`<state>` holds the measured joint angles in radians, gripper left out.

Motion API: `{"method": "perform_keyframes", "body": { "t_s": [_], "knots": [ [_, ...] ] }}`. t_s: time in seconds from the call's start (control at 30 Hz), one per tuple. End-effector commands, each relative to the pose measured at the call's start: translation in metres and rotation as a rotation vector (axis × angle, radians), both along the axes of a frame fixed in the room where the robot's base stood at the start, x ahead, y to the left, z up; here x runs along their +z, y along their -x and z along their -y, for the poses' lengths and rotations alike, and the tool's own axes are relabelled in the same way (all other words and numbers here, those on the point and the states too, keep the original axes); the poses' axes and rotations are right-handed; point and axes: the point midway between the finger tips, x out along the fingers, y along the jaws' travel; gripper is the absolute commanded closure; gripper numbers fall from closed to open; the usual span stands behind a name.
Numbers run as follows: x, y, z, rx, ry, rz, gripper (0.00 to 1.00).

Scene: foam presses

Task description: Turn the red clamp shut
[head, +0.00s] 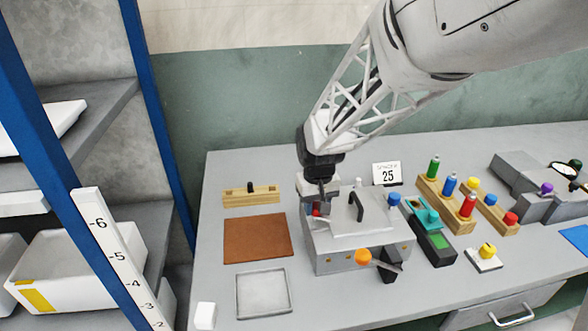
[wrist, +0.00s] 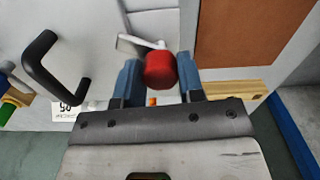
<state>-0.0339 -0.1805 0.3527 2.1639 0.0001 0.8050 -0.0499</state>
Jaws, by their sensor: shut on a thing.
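The red clamp (wrist: 160,70) has a round red knob and a pale metal lever (wrist: 134,44). It sits at the left side of the grey press (head: 345,258), where the head view shows only a bit of the red knob (head: 316,209). My gripper (head: 319,194) reaches down over it from above. In the wrist view the two blue fingers of my gripper (wrist: 160,78) stand on either side of the red knob and are shut on it. The clamp's base is hidden.
A black handle (head: 357,206) rises from the press lid, with a blue knob (head: 394,199) and an orange knob (head: 363,257) nearby. A brown mat (head: 255,238) and a grey tray (head: 263,293) lie left. Wooden racks with coloured bottles (head: 449,201) stand right.

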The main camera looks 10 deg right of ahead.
Motion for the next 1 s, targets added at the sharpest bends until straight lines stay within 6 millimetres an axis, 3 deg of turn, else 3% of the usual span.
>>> {"method": "perform_keyframes", "body": {
  "t_s": [0.5, 1.0],
  "knots": [
    [0.0001, 0.0000, 0.0004, 0.419, 0.000, 0.000, 0.88],
    [-0.0003, 0.0002, 0.0005, 0.524, 0.000, -0.001, 0.88]
  ]
}}
